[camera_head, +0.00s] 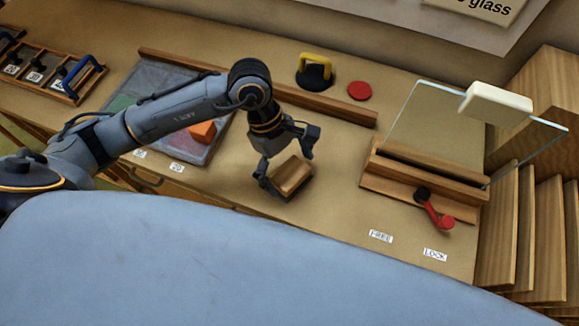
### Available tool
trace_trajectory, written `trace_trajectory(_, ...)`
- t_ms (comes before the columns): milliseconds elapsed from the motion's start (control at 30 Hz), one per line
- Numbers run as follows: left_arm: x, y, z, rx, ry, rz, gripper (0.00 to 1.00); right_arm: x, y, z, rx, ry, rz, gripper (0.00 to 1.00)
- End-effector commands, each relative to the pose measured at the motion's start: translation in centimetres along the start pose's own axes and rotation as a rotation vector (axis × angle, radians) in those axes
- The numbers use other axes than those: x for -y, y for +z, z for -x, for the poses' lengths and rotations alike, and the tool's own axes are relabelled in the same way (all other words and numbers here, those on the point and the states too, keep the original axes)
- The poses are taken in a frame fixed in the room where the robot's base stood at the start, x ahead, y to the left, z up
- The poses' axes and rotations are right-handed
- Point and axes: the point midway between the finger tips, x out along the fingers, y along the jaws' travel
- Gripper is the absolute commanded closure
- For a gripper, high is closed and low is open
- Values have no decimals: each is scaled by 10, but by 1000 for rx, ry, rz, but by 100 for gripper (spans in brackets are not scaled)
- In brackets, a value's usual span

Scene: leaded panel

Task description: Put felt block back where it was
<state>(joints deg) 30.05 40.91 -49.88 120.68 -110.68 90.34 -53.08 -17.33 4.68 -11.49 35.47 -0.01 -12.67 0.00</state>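A brown block (291,177), which I take to be the felt block, is at the middle of the bench with its long side slanted. My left gripper (287,170) reaches down over it from the left, with one finger at its left end and one at its upper right. The fingers appear shut on it. Whether the block touches the bench or hangs just above it is hard to tell. My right gripper is not in view.
A glass pane stands in a wooden holder (420,182) at right, with a cream block (497,103) at its top and a red lever (436,211) in front. A wooden rail (330,105), yellow-handled tool (314,70), red disc (360,91) and orange block (202,132) lie behind and left.

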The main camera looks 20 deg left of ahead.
Motion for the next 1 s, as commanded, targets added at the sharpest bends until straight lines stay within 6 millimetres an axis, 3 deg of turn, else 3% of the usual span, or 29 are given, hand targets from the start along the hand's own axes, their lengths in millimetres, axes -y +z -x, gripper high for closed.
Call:
trace_trajectory(367,-1,-1,6,-2,3,0,2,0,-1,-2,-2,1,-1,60)
trace_trajectory(800,-2,-1,92,-3,7,-1,2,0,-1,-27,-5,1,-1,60)
trace_trajectory(1000,-1,0,116,-1,2,1,2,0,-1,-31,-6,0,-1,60)
